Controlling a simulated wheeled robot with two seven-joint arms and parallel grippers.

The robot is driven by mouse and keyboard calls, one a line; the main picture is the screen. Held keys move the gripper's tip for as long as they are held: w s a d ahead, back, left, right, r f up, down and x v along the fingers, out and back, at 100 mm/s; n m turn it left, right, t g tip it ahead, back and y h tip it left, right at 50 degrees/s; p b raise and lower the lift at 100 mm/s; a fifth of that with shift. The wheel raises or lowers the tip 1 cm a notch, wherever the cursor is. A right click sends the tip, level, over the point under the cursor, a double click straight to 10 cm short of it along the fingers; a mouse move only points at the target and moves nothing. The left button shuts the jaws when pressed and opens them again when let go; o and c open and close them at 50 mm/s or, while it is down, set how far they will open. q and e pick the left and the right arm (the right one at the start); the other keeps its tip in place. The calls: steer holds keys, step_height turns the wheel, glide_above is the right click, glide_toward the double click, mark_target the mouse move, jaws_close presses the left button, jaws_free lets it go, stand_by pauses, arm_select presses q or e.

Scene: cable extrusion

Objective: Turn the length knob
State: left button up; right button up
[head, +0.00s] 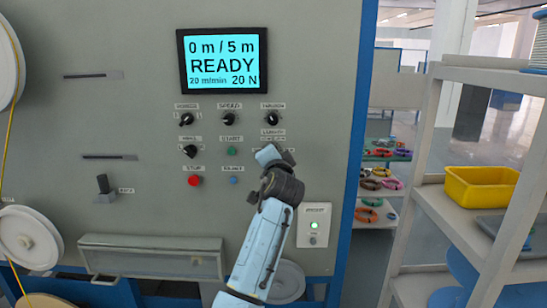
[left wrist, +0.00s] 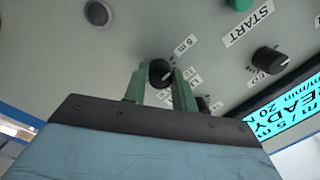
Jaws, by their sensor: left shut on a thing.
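In the head view my left gripper (head: 271,156) is at the panel just under the LENGTH label (head: 272,133) and hides most of the knob. The screen (head: 222,60) reads "0 m / 5 m", "READY", "20 m/min" and "20 N". My right gripper is not in view.
Other black knobs, such as the speed knob (head: 229,119), the green START button (head: 232,151), the red STOP button (head: 195,181) and a blue button (head: 234,180) are close by. A shelf with a yellow bin (head: 481,186) stands at the right.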

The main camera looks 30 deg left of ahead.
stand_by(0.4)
arm_select(q)
steer(key=o, duration=1)
steer(key=v, duration=1.3)
steer(key=shift+s+d+b, duration=0.15)
steer(key=shift+d+b, duration=0.05)
steer(key=shift+b, duration=0.25)
